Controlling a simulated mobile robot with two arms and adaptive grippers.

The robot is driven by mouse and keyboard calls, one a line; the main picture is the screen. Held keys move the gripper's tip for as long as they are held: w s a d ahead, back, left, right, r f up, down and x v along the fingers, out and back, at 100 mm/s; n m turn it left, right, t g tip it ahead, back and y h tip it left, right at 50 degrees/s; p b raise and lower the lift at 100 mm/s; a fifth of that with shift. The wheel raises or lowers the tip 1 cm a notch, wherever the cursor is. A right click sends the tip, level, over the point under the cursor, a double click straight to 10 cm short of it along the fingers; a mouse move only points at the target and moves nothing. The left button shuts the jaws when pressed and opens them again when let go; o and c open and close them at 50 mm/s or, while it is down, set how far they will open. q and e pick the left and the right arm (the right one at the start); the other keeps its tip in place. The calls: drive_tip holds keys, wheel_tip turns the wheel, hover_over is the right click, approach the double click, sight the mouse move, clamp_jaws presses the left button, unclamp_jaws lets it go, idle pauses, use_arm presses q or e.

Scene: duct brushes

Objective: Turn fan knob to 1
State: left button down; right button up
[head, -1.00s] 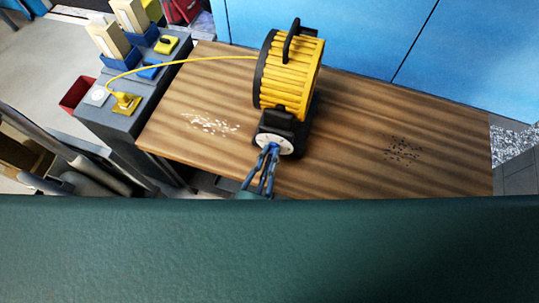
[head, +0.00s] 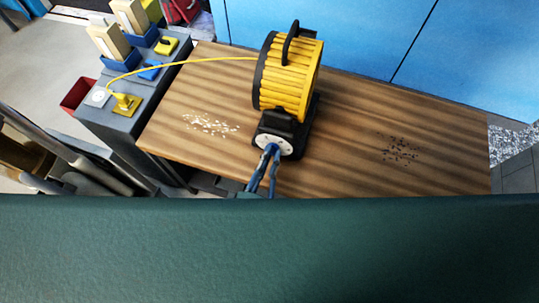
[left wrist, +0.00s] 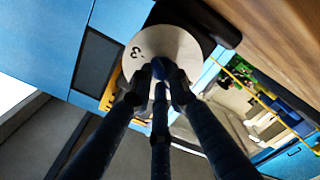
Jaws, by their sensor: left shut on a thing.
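The yellow and black fan (head: 290,78) stands on the wooden table. Its pale round dial (head: 286,146) is on the black base at the front. The blue knob (left wrist: 163,69) sits at the middle of the dial (left wrist: 165,42), which shows a "3" at its left in the left wrist view. My left gripper (head: 272,152) is at the dial, its fingers shut on the knob. The fingers (left wrist: 160,78) hide most of the knob and the lower dial, so I cannot tell which number it points to. My right gripper is not in view.
A yellow cord runs from the fan to a yellow plug (head: 125,102) on the grey side unit (head: 118,122). White bits (head: 211,125) and dark bits (head: 400,151) lie on the wooden table (head: 350,115). Blue bins (head: 120,61) stand at the back left.

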use_arm(q)
drive_tip(key=m, duration=0.6)
drive_tip(key=shift+s+d+f+p, duration=0.1)
drive_tip(key=shift+f+p, duration=0.05)
drive_tip(key=shift+p, duration=0.15)
idle(0.4)
drive_tip(key=c, duration=1.7)
unclamp_jaws()
drive_tip(key=shift+o, duration=0.2)
drive_tip(key=v, duration=1.2)
